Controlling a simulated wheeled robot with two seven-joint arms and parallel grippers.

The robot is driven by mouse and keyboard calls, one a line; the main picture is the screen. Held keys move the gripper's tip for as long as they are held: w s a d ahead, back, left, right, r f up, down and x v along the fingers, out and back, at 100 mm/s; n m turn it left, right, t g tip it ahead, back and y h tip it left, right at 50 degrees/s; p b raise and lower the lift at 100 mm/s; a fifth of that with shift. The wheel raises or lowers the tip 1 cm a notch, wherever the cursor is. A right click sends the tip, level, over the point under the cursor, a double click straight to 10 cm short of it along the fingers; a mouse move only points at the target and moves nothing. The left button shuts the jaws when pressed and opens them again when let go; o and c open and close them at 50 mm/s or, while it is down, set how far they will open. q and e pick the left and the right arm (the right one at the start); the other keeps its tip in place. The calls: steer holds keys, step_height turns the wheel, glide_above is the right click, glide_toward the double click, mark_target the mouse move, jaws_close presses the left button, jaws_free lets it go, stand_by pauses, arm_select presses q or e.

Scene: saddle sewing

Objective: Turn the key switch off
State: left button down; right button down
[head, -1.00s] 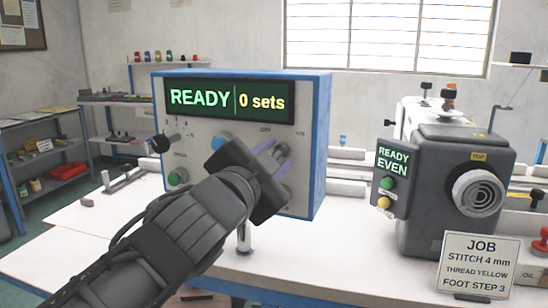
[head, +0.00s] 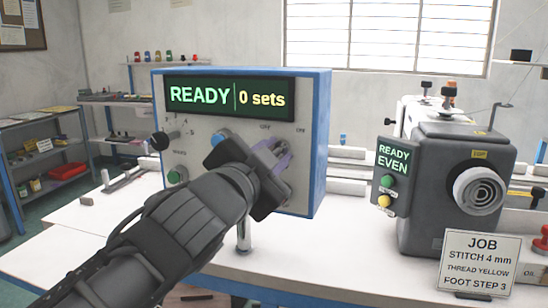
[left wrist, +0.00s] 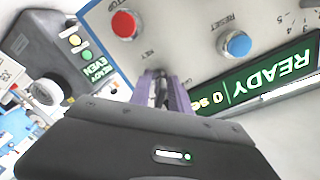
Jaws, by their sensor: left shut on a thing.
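The control box (head: 321,150) has a grey front panel and blue sides. Its display (head: 230,98) reads "READY 0 sets". The key switch (left wrist: 160,84) is on the panel beside the word KEY in the left wrist view, a dark upright piece between my fingers. My left gripper (head: 276,153) is at the panel's right part, below the OFF and ON marks, with its purple fingers shut on the key. The gripper hides most of the switch in the head view, so I cannot read its position. My right gripper is not in view.
A blue button (head: 219,138) and a green button (head: 177,175) are on the panel; a red button (left wrist: 125,24) shows in the left wrist view. A dark sewing machine (head: 440,215) with a READY EVEN display and a JOB card (head: 481,262) stand at right.

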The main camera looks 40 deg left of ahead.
arm_select(q)
steer(key=shift+f+n+b, duration=0.25)
steer(key=shift+n+b, duration=0.15)
steer(key=shift+b, duration=0.25)
steer(key=n+b, duration=0.6)
steer(key=shift+n+b, duration=0.4)
steer(key=shift+b, duration=0.15)
steer(key=n+b, duration=0.2)
steer(key=n, duration=0.2)
steer(key=shift+n, duration=0.3)
steer(key=n+b, duration=0.1)
steer(key=n, duration=0.1)
steer(key=shift+d+r+n, duration=0.1)
steer(key=shift+n, duration=0.2)
steer(key=shift+r+n, duration=0.1)
steer(key=shift+n, duration=1.1)
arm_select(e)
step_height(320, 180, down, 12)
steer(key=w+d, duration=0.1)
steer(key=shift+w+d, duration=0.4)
